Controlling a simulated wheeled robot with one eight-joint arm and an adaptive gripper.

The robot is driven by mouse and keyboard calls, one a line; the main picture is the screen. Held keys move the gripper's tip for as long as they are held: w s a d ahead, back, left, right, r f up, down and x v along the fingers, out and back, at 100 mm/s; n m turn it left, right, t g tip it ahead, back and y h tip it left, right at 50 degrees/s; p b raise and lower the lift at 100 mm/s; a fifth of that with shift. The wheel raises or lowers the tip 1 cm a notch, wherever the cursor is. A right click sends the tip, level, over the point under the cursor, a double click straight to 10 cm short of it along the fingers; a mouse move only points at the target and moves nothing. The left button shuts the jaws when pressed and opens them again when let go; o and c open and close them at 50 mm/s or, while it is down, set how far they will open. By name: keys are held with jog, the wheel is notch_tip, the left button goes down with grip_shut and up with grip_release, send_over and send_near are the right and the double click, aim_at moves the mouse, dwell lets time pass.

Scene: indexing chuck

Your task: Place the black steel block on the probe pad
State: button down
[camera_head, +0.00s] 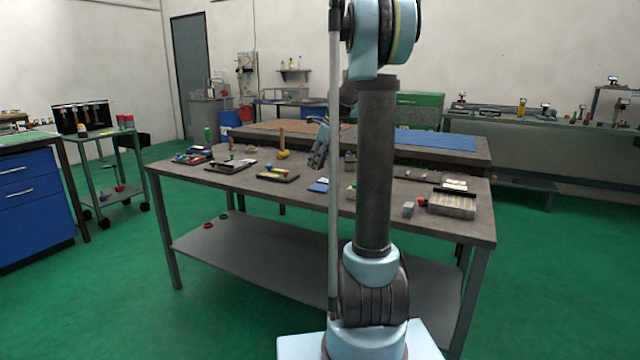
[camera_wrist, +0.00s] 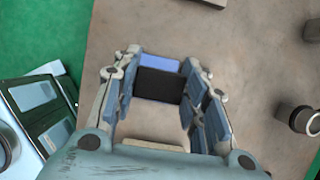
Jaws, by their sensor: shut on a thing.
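My gripper (camera_head: 320,158) is above the middle of the workbench in the head view. In the wrist view my gripper (camera_wrist: 160,68) is shut on the black steel block (camera_wrist: 158,85), which sits between its two fingers. A flat blue surface (camera_wrist: 158,62) shows just beyond the block, partly hidden by it; it may be the probe pad. In the head view a small blue flat thing (camera_head: 318,186) lies on the bench below my gripper. I cannot tell whether the block touches the blue surface. The block cannot be made out in the head view.
The workbench (camera_head: 270,205) carries several trays and small parts. A silver tray (camera_head: 452,205) stands at its right end. In the wrist view a dark-rimmed case (camera_wrist: 42,112) is at left and a round metal part (camera_wrist: 298,120) at right. The bench around the block looks bare.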

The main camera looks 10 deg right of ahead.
aim_at(322, 162)
jog(key=f, duration=0.1)
jog(key=d+f, duration=0.1)
jog(key=f, duration=0.1)
jog(key=shift+f, duration=2.3)
jog(key=c, duration=1)
grip_release()
jog(key=shift+f, duration=0.1)
jog(key=shift+o, duration=0.2)
